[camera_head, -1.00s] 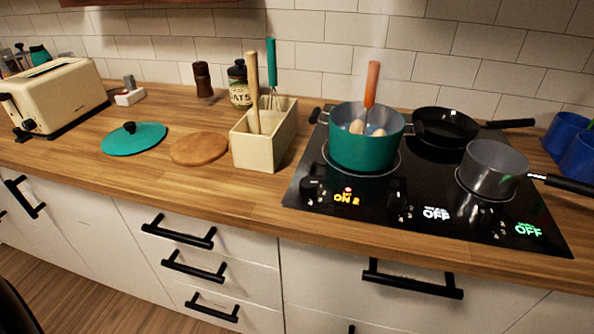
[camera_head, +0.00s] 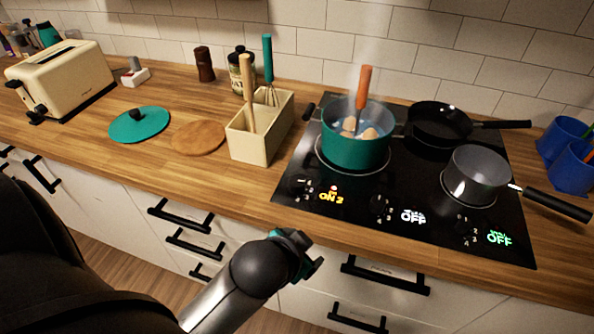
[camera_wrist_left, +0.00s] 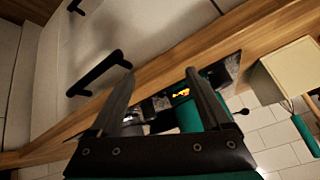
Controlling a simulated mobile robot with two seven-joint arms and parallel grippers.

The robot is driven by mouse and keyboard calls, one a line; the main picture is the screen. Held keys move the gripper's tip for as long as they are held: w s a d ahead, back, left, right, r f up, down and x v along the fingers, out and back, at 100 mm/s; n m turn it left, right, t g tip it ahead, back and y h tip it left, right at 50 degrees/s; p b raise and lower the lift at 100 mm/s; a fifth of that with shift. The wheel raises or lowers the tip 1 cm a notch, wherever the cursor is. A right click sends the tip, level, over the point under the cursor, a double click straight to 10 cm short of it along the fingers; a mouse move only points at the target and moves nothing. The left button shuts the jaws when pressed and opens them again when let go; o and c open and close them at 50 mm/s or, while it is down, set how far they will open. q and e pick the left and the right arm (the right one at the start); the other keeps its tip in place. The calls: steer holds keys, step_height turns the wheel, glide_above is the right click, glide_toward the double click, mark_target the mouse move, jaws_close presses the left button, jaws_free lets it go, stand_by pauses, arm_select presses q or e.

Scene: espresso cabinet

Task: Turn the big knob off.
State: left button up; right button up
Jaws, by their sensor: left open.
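The black cooktop (camera_head: 420,238) has three dark front knobs with lit displays. The left knob (camera_head: 298,186) is beside an orange display reading ON with a number, perhaps 2. The middle knob (camera_head: 380,205) and right knob (camera_head: 464,226) are beside displays reading OFF. I cannot tell by size which is the big one. My left gripper (camera_head: 308,258) is in front of the counter's edge, apart from the knobs. In the left wrist view the gripper (camera_wrist_left: 160,76) is open and empty, with the orange display (camera_wrist_left: 181,92) between its fingers. My right gripper is not in view.
A teal pot (camera_head: 355,150) with eggs steams on the left burner. A grey saucepan (camera_head: 477,175) and a black pan (camera_head: 438,125) are on the others. A cream utensil box (camera_head: 262,140) stands left of the cooktop. Drawer handles (camera_head: 385,275) stick out below the counter.

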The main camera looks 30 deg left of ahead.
arm_select(q)
steer(key=w+r+m+t, duration=0.3)
steer(key=w+r+t, duration=0.3)
steer(key=w+r, duration=0.5)
steer(key=w+d+r+m+t+h, duration=0.2)
steer(key=w+d+r+m+t, duration=0.15)
steer(key=r, duration=0.25)
steer(key=w+d+r+m+t+h, duration=0.2)
steer(key=d+r+m+t+h, duration=0.1)
steer(key=r+m, duration=0.25)
steer(key=s+d+r+m+g+h, duration=0.1)
steer(key=d+r+m+g+h, duration=0.3)
steer(key=d+r+m+h, duration=0.6)
steer(key=m+g+y, duration=1.4)
steer(key=m+g, duration=0.2)
steer(key=m, duration=0.6)
glide_above(298, 180)
step_height(298, 180, down, 17)
step_height(298, 180, down, 15)
steer(key=shift+s+r, duration=0.1)
steer(key=shift+r, duration=0.1)
